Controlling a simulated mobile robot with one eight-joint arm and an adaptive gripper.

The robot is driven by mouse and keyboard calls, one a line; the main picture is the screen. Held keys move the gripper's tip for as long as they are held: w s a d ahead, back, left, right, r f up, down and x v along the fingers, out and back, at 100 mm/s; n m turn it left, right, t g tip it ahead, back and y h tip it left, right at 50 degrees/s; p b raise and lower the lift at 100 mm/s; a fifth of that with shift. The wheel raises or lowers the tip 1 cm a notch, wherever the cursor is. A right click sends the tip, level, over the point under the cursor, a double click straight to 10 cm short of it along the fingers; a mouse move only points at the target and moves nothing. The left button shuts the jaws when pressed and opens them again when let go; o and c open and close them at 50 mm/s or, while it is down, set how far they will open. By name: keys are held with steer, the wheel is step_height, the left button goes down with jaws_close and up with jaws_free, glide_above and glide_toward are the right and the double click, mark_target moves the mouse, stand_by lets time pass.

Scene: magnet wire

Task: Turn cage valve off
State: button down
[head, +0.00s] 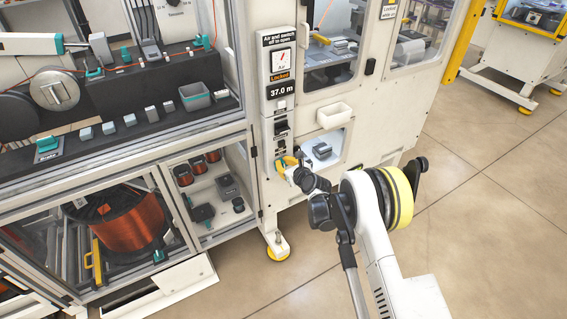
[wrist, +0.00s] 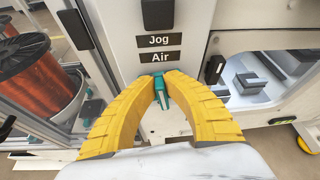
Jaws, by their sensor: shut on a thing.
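The cage valve's teal handle (wrist: 162,99) sits on the white post just below the label "Air" (wrist: 160,56) in the wrist view. It points mostly downward in that picture. My gripper (wrist: 161,80) has its two yellow fingers closed on the handle from both sides. Part of the handle is hidden between the fingertips. In the head view my gripper (head: 285,165) is at the lower part of the same post, and the handle is too small and covered to make out there. An air gauge (head: 281,60) above reads "Locked" underneath.
A sign at the post's top reads "Air and switch off to open". A black switch (head: 281,127) sits above the valve. An open niche with grey parts (head: 322,151) and a white bin (head: 334,115) are to the right. A copper wire spool (head: 118,220) stands left. Floor is clear at right.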

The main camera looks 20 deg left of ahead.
steer(key=shift+s+a+f+n+t+h, duration=0.15)
steer(key=shift+n+t+h, duration=0.15)
steer(key=shift+n+t, duration=0.5)
steer(key=shift+s+a+f+n+t+h, duration=0.1)
steer(key=shift+s+a+n+t+h, duration=0.2)
steer(key=shift+n, duration=0.9)
steer(key=shift+s+a+f+n+t+h, duration=0.1)
steer(key=shift+n+t+h, duration=0.2)
steer(key=shift+n+t, duration=0.5)
steer(key=shift+n, duration=0.3)
steer(key=c, duration=1.5)
jaws_free()
steer(key=shift+d, duration=0.1)
steer(key=v, duration=0.7)
steer(key=shift+s+d, duration=0.15)
steer(key=shift+s, duration=0.05)
